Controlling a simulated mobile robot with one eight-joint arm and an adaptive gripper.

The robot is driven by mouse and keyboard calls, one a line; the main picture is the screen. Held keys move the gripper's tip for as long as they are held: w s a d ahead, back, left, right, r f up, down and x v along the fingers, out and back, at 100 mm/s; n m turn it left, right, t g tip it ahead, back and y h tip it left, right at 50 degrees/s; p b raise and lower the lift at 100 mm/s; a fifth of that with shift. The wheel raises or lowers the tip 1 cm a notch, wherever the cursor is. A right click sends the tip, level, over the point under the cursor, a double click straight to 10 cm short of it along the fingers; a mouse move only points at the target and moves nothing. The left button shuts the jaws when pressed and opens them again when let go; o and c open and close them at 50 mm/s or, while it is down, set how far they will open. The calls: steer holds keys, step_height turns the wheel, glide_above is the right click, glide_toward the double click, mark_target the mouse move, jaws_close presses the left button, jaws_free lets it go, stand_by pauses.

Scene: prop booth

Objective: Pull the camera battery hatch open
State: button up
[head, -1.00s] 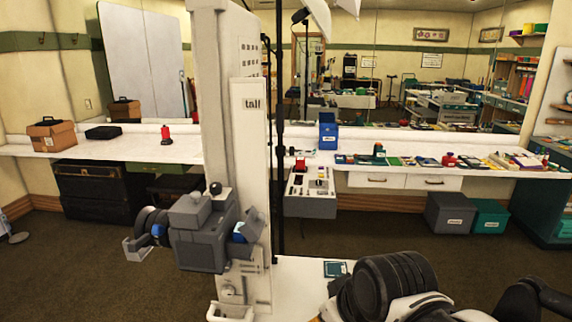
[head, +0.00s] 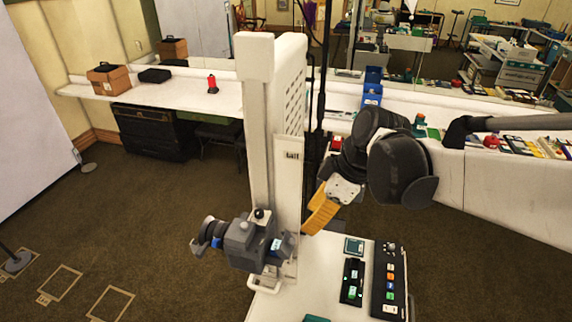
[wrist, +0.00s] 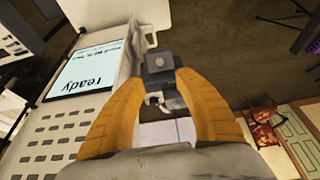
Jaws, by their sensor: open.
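The dark grey camera (head: 240,238) sits on a mount low on the white column, its lens to the left. A small blue-and-white part (head: 276,246) shows on its right side; I cannot tell whether this is the battery hatch. My gripper (head: 306,231), with orange fingers, is just right of the camera and column, pointing down and left. In the wrist view my gripper (wrist: 158,78) is open and empty. A grey block with a pale round knob (wrist: 160,61), seemingly part of the camera, shows beyond and between its fingertips. I see no contact.
The tall white column (head: 262,130) stands close beside my gripper. A white table (head: 330,285) with a control panel (head: 389,280) lies below right. A panel reading "ready" (wrist: 85,68) shows left in the wrist view. The carpet (head: 130,210) on the left is mostly open.

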mark_target(293, 241)
steer(key=b+x, duration=0.1)
steer(key=x, duration=0.9)
steer(key=shift+a+f, duration=0.1)
steer(key=shift+f, duration=0.3)
jaws_close()
